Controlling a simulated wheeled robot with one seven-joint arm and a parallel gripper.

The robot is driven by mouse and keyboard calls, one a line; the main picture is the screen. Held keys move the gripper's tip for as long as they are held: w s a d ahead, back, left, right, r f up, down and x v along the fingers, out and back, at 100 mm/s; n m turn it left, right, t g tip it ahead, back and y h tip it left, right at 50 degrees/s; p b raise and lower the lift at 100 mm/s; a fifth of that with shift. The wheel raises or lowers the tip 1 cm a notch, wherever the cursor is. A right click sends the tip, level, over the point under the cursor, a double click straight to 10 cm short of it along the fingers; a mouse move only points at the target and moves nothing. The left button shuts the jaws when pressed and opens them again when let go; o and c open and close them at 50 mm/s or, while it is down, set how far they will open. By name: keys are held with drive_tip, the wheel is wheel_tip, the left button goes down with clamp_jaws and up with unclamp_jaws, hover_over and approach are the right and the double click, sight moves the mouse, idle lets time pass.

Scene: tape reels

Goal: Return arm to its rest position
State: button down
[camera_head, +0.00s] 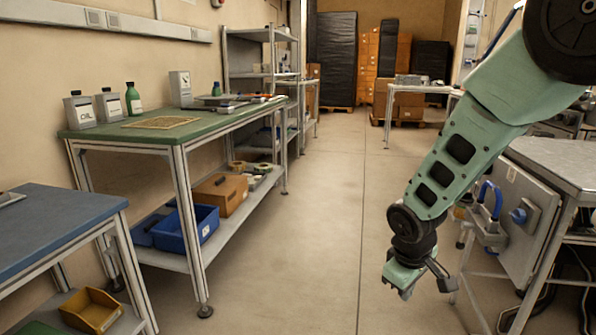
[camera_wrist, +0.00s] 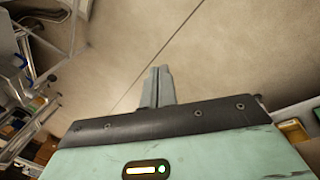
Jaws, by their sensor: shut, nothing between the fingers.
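My arm hangs down from the upper right in the head view, green with black joints. My gripper (camera_head: 400,290) is at its lower end, over the open floor and apart from the tables and the metal cabinet. In the wrist view the two grey fingers of my gripper (camera_wrist: 158,72) lie together, with only bare floor beyond them. The gripper is shut and empty.
A metal cabinet bench (camera_head: 535,215) with a blue handle stands close to the right of my arm. A green-topped workbench (camera_head: 110,132) and a blue-topped table (camera_head: 60,225) stand at the left. The concrete floor (camera_head: 310,240) between is clear.

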drive_tip(key=s+a+r+g+y, duration=0.1)
drive_tip(key=s+a+r, duration=0.25)
drive_tip(key=s, duration=0.55)
drive_tip(key=s+a+r+y, duration=0.15)
drive_tip(key=s+r, duration=0.25)
drive_tip(key=s, duration=0.5)
drive_tip(key=s+a+r+g, duration=0.1)
drive_tip(key=s+a+r, duration=0.2)
drive_tip(key=s, duration=0.7)
wheel_tip(320, 180, up, 29)
drive_tip(key=w+p, duration=0.1)
drive_tip(key=p, duration=2.8)
drive_tip(key=shift+f, duration=0.15)
